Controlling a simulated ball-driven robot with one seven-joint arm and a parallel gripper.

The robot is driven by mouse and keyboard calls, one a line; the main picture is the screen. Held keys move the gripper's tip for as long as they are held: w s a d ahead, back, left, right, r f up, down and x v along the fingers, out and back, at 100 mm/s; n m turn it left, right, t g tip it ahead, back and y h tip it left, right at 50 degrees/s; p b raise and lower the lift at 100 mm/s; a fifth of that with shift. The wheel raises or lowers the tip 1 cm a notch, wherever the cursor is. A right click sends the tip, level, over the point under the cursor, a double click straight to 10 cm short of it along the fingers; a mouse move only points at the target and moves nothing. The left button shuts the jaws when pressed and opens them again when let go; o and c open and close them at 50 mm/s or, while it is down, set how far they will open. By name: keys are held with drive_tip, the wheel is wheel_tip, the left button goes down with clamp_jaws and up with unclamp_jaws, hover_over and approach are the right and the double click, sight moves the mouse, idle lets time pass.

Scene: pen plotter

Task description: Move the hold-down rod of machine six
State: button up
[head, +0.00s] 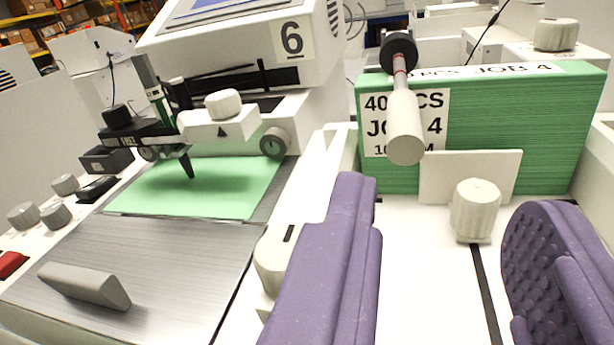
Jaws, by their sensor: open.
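Machine six (240,50) bears a "6" label and stands at the upper left. Its pen carriage (215,125) is over a green sheet on the metal bed. A rod with a cream handle (404,125), a red ring and a black collar points toward me in front of the green stack, right of the machine; I take it for the hold-down rod. My gripper (448,195) is open, its purple fingers wide apart at the lower middle and right. The handle's end is above and beyond the gap between the fingers. I see nothing held.
A green paper stack (520,125) marked "JOB 4" stands behind a cream plate (450,175). A cream knob (475,208) on a dark slot shows between my fingers. A grey bar handle (85,285) lies on the bed at lower left. Several knobs line the left edge.

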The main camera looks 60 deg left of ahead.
sight(406, 149)
drive_tip(key=shift+y, duration=0.3)
drive_tip(key=x, duration=0.4)
drive_tip(key=b+x, duration=0.1)
drive_tip(key=x, duration=0.2)
drive_tip(key=shift+a, duration=0.5)
drive_tip(key=shift+c, duration=0.3)
clamp_jaws()
